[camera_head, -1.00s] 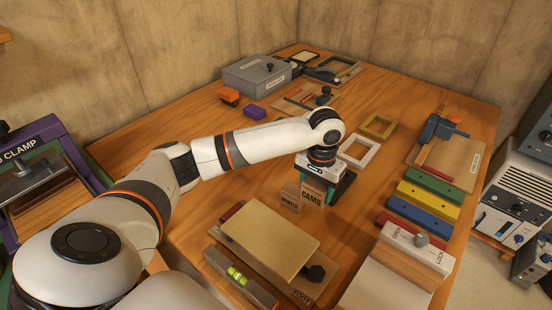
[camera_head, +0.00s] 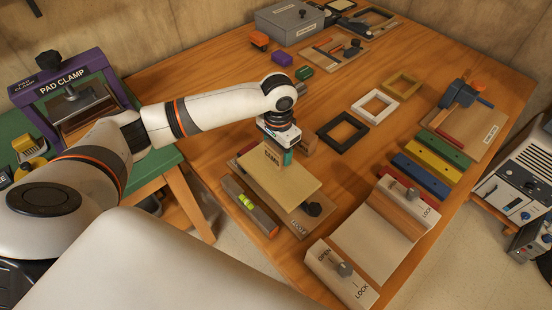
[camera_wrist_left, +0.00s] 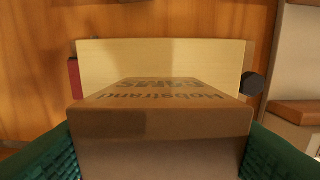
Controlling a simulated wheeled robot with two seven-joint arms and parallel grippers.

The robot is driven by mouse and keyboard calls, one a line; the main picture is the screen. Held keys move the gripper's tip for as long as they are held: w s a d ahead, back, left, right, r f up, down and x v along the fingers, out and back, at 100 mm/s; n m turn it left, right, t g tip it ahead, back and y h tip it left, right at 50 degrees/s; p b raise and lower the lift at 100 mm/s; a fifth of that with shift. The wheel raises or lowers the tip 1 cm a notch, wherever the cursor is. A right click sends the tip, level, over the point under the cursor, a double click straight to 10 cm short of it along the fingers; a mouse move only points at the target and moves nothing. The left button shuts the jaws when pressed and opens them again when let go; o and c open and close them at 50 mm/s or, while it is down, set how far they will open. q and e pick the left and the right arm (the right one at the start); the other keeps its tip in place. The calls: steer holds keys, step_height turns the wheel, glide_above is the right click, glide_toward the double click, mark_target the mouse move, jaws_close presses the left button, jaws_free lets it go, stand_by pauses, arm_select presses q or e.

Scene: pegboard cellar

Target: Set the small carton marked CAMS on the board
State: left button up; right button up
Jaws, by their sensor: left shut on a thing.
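My left gripper (camera_head: 284,152) is shut on the small brown carton marked CAMS (camera_head: 271,154). It holds the carton over the far part of the pale board (camera_head: 280,185); I cannot tell whether the carton touches it. In the left wrist view the carton (camera_wrist_left: 160,125) sits between the green finger pads, its lettering upside down, with the board (camera_wrist_left: 105,60) beyond it. The board lies on a wooden base with a black knob (camera_head: 313,209). My right gripper is not in view.
A level with a yellow-green vial (camera_head: 248,205) lies left of the board. A black frame (camera_head: 343,132) and a locking fixture (camera_head: 385,238) are to the right. A purple pad clamp (camera_head: 65,85) stands at the left.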

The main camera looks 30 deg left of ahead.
mark_target(278, 159)
arm_select(q)
step_height(278, 159, down, 4)
steer(key=shift+r, duration=0.15)
steer(key=shift+f, duration=0.4)
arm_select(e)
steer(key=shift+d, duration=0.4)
arm_select(q)
steer(key=shift+f, duration=0.1)
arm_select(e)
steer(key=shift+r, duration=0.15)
arm_select(q)
steer(key=o, duration=1)
steer(key=shift+o, duration=0.2)
step_height(278, 159, up, 12)
steer(key=shift+r, duration=0.15)
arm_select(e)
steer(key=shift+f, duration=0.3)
arm_select(q)
steer(key=shift+s, duration=0.1)
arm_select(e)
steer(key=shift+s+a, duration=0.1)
